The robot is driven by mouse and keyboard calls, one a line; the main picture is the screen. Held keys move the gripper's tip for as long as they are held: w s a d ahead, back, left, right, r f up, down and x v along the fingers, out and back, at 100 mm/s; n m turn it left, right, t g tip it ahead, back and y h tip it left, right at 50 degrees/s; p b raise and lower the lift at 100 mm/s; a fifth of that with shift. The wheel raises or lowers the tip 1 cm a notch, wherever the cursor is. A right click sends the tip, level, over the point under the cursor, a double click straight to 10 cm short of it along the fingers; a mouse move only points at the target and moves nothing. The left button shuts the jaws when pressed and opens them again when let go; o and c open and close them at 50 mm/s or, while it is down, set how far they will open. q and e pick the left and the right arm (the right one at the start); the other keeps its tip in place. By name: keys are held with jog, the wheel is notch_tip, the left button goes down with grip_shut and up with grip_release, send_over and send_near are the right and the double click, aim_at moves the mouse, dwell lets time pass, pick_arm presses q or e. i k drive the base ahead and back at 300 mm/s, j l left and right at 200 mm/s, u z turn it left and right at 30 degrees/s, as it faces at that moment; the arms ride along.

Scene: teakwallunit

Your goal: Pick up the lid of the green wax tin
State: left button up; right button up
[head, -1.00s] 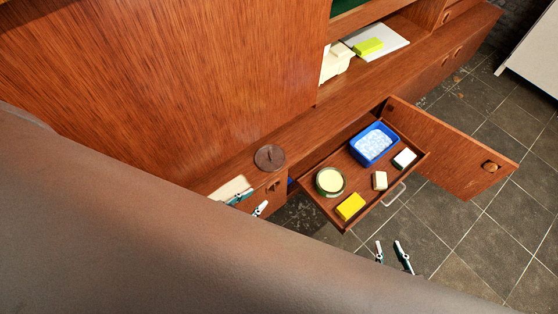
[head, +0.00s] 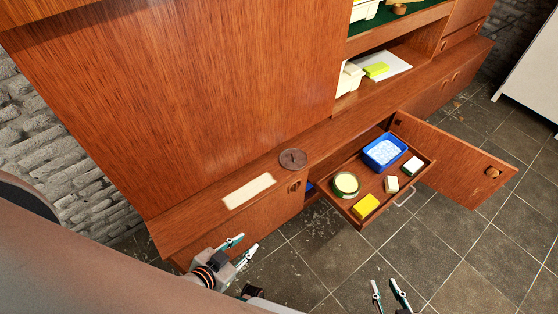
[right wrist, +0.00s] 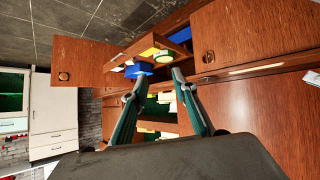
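The green wax tin (head: 346,185) stands open in the pulled-out drawer, its pale yellow wax showing inside a green rim. A round dark brown disc (head: 293,159) with a small raised middle lies flat on the cabinet ledge, left of the drawer; no other lid-like thing shows, but its colour does not match the tin. My left gripper (head: 246,243) is open and empty in front of the cabinet, below the ledge in the picture. My right gripper (head: 385,285) is open and empty over the floor in front of the drawer; its spread fingers show in the right wrist view (right wrist: 160,76).
The drawer (head: 404,199) also holds a blue tub (head: 384,151), a yellow block (head: 365,206) and two small pale blocks. A cabinet door (head: 452,160) stands open right of it. A cream rectangle (head: 248,190) lies on the ledge, left of the disc.

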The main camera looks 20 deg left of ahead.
aim_at(292, 159)
jog(key=l+u, duration=0.1)
jog(key=u, duration=1.25)
jog(key=l, duration=3.95)
